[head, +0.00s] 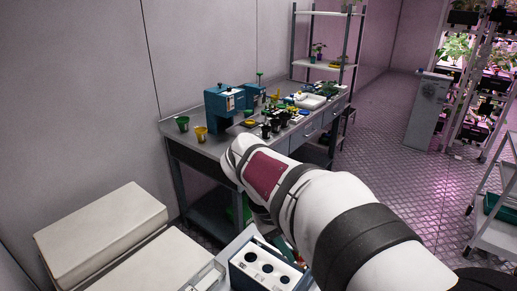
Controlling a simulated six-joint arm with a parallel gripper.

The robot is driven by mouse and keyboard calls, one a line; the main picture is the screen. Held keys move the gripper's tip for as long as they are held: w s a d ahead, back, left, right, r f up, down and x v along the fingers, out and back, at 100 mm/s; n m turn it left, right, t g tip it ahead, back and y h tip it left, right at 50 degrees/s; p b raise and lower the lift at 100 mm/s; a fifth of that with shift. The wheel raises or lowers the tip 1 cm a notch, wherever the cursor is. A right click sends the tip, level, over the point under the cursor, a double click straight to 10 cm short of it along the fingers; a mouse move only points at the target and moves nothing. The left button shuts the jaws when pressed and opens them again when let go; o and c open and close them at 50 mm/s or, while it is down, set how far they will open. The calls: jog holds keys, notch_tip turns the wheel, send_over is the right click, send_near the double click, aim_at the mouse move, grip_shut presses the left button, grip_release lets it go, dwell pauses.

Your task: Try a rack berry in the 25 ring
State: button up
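No berry can be made out in the head view. A blue and white box (267,268) with a row of dark round holes in its top stands at the bottom centre, partly cut off by the frame and beside my arm. No number can be read on it, so I cannot tell whether one hole is the 25 ring. My white arm crosses from the lower right to the middle and bends down there. My gripper cannot be made out; the arm hides the area beyond the bend.
A grey bench (190,145) holds a green cup (182,123), a yellow cup (201,134), blue devices (222,104) and small items. Pale boxes (102,226) stand at lower left. A planted rack (478,85) and a cart (497,215) are right. The middle-right floor is clear.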

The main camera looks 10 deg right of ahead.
jog(key=w+a+f+n+t+y, duration=0.2)
jog(key=w+a+f+n, duration=0.4)
jog(key=a+n, duration=0.15)
jog(key=w+a+f+n+t+y, duration=0.1)
jog(key=w+a+f+n+t, duration=0.1)
jog(key=w+a+f+n, duration=0.5)
jog(key=shift+n+y, duration=0.85)
jog(key=shift+y, duration=0.05)
jog(key=shift+w+a+f, duration=0.25)
jog(key=shift+a+f, duration=0.45)
jog(key=shift+f, duration=0.85)
jog(key=shift+w+a+f, duration=0.2)
jog(key=shift+a+f, duration=0.45)
jog(key=shift+f, duration=0.95)
jog(key=shift+w+a+f, duration=0.25)
jog(key=shift+a+f, duration=0.45)
jog(key=shift+f, duration=0.85)
